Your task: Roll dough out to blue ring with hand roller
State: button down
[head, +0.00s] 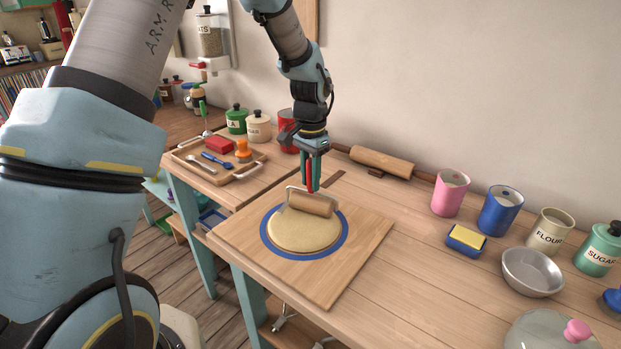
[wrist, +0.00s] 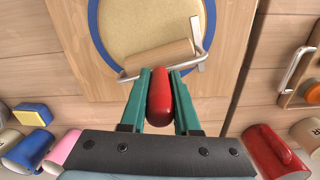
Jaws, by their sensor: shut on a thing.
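The dough (head: 305,230) is a flat pale disc on a wooden board (head: 350,257). The blue ring (head: 281,253) shows around it, with a blue band visible outside the dough's edge. The hand roller (head: 312,204) has a wooden cylinder in a metal frame and a red handle. Its cylinder lies at the dough's far edge; I cannot tell whether it presses on the dough. My gripper (head: 313,188) is above it, shut on the red handle, which shows between the green fingers in the wrist view (wrist: 159,96). The dough (wrist: 145,25) and cylinder (wrist: 158,57) also show there.
A large rolling pin (head: 382,162) lies behind the board near the wall. A sponge (head: 466,240), cups and a metal bowl (head: 532,271) stand to the right. A tray (head: 217,173) with small tools sits at left. The table between board and sponge is clear.

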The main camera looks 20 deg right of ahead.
jog(key=shift+s+a+f, duration=0.2)
jog(key=shift+s+a, duration=0.95)
jog(key=shift+a, duration=0.1)
jog(key=shift+s+a, duration=0.1)
jog(key=shift+s+a+b, duration=0.3)
jog(key=shift+s+a, duration=0.85)
jog(key=shift+a, duration=0.05)
jog(key=shift+s+a+r, duration=0.25)
jog(key=shift+s+a, duration=0.8)
jog(key=shift+a, duration=0.1)
jog(key=shift+w+d, duration=0.1)
jog(key=shift+w+d+f, duration=0.25)
jog(key=shift+w+d, duration=0.85)
jog(key=shift+d, duration=0.1)
